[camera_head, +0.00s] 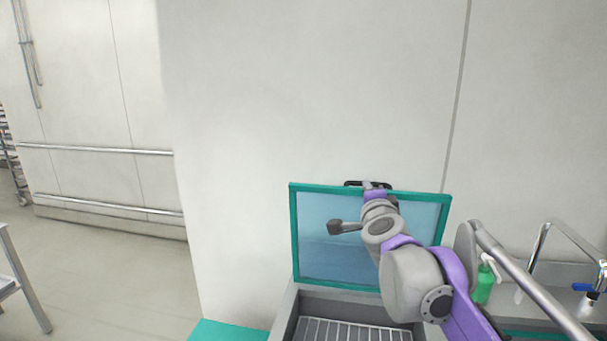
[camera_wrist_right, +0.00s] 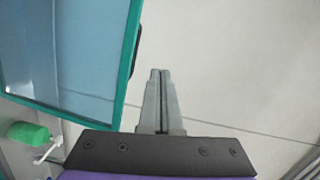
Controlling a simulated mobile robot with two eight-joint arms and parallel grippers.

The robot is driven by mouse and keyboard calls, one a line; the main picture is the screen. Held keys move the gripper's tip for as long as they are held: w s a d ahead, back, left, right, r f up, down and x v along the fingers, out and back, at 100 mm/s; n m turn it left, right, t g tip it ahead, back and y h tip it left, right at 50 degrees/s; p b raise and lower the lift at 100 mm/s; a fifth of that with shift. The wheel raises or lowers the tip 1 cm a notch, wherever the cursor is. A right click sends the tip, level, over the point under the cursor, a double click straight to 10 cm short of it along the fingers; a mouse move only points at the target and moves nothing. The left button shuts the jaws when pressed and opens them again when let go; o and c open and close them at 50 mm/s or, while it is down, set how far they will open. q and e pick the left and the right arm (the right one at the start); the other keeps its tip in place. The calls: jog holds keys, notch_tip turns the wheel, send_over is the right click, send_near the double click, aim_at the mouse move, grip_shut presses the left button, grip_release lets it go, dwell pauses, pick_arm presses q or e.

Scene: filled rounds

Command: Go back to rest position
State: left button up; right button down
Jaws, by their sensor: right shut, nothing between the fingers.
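My right arm reaches in from the lower right in the head view. My right gripper (camera_head: 376,185) is at the top edge of a raised lid, largely hidden behind my own wrist. In the right wrist view its two fingers (camera_wrist_right: 160,74) are pressed together with nothing between them, pointing toward the pale wall. The lid (camera_head: 325,238) has a teal frame and a bluish panel and stands open, nearly upright. A dark handle (camera_head: 352,183) sits on its top edge, beside the gripper. In the wrist view the fingers are apart from the lid frame (camera_wrist_right: 127,60). My left gripper is not in view.
Below the lid is an open grey basin with a metal rack (camera_head: 350,331). A green bottle (camera_head: 483,284) and a metal tap (camera_head: 540,245) stand at the right. The floor (camera_head: 110,275) at the left is clear; a pale wall (camera_head: 300,90) is behind.

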jog(key=s+a+f+n+g+y, duration=0.2)
jog(key=s+a+f+n+y, duration=0.25)
jog(key=s+f+n, duration=0.35)
jog(key=s+d+f+n+g+h, duration=0.2)
jog(key=s+f+n+g, duration=0.7)
jog(key=s+f, duration=1.9)
notch_tip(320, 180, down, 3)
jog(key=shift+s+d+f+n+g, duration=0.2)
jog(key=shift+s+d+n+g, duration=0.1)
jog(key=shift+d+g, duration=0.15)
